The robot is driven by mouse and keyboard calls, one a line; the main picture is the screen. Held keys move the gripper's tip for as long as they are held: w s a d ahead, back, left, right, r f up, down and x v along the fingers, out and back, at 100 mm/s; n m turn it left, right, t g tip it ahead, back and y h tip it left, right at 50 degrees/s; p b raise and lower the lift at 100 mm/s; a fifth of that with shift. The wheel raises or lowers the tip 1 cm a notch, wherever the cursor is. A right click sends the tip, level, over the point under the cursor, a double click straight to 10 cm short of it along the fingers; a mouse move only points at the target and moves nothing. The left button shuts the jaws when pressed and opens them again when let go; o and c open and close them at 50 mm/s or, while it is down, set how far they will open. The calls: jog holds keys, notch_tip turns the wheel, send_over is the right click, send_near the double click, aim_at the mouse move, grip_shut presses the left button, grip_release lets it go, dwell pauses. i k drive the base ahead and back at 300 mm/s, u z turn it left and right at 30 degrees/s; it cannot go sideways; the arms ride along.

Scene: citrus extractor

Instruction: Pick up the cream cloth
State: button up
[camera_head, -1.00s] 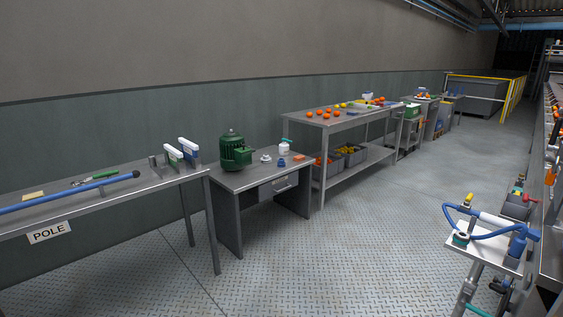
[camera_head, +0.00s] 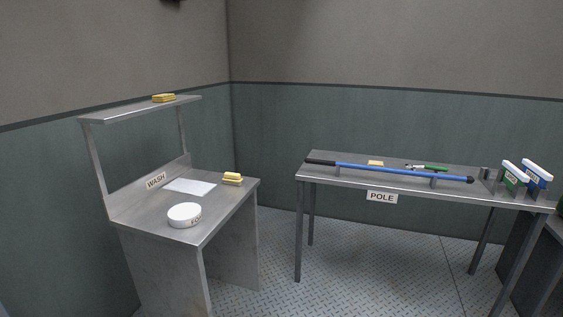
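No cloth can be told for certain. A small flat cream-yellow piece (camera_head: 375,163) lies at the back of the POLE table and may be the cream cloth; it is too small to tell. A flat white sheet (camera_head: 190,187) lies on the WASH table. Yellow sponge-like blocks (camera_head: 232,179) sit near that table's back right corner. My gripper is not in view.
The WASH table (camera_head: 190,233) stands in the left corner with a raised shelf (camera_head: 130,111) bearing a yellow block (camera_head: 164,98). A round white tub (camera_head: 184,215) stands on it. A blue pole (camera_head: 400,174) rests on the POLE table (camera_head: 330,179). Floor between the tables is free.

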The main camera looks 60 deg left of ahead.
aim_at(373, 163)
jog(key=u, duration=1.4)
jog(key=i, duration=3.95)
jog(key=z, duration=0.05)
